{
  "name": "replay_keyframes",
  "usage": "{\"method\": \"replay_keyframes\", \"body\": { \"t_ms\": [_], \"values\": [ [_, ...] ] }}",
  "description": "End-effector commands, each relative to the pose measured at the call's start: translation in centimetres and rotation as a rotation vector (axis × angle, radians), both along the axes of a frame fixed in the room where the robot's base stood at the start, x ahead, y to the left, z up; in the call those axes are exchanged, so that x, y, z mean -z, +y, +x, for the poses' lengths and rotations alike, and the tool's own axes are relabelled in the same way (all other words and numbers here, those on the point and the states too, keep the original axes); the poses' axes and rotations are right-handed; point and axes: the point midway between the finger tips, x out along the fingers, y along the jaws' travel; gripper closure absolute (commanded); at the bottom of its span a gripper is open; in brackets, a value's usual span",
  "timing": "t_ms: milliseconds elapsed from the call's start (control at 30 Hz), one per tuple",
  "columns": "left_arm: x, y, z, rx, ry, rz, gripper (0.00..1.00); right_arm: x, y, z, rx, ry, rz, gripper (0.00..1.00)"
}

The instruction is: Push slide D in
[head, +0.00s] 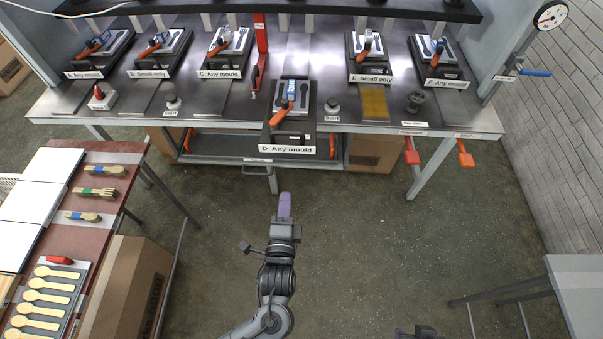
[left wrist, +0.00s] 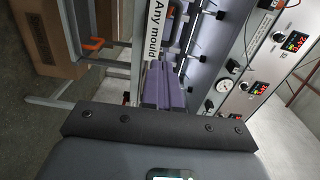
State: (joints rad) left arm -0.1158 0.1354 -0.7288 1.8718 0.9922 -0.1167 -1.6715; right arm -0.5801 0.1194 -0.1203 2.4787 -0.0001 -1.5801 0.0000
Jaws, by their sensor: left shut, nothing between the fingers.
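Slide D (head: 309,124) stands pulled out toward me, its front label hanging past the bench's front edge, while the other slides sit farther back. It carries a grey mould (head: 301,95) and an orange-handled lever (head: 280,113). My left gripper (head: 284,205) is shut and empty, with purple fingers pointing at the slide's front. It is apart from the slide in the head view. In the left wrist view the purple fingers (left wrist: 165,88) are together, and slide D's label (left wrist: 158,30) shows just beyond them. A dark part at the bottom edge may be my right gripper (head: 415,332).
Slides A (head: 85,74), B (head: 150,73), C (head: 221,73), E (head: 384,77) and F (head: 446,83) line the bench (head: 210,105). Orange handles (head: 411,158) hang below its front edge. A side table (head: 120,158) with wooden cutlery stands left. The floor before slide D is clear.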

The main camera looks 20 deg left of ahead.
Motion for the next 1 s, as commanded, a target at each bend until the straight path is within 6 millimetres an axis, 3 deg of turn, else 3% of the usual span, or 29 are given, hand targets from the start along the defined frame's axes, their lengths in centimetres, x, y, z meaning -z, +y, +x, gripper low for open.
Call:
{"method": "replay_keyframes", "body": {
  "t_ms": [33, 100, 367, 1000],
  "values": [
    [0.9, 0.0, 0.4, 0.001, -0.012, 0.0, 1.0, 1.4, 0.0, 0.0, 0.0, -0.001, 0.0, 0.58],
    [1.0, 0.0, 0.7, 0.001, -0.021, -0.001, 1.0, 1.9, 0.0, 0.1, 0.0, -0.002, 0.0, 0.58],
    [0.8, 0.3, 2.5, 0.002, -0.034, -0.001, 1.0, 2.6, 0.0, 0.1, 0.0, -0.004, 0.001, 0.58],
    [1.0, 2.9, 12.7, 0.001, -0.031, -0.001, 1.0, 5.7, 0.0, 0.0, 0.0, -0.002, 0.0, 0.58]
  ]
}}
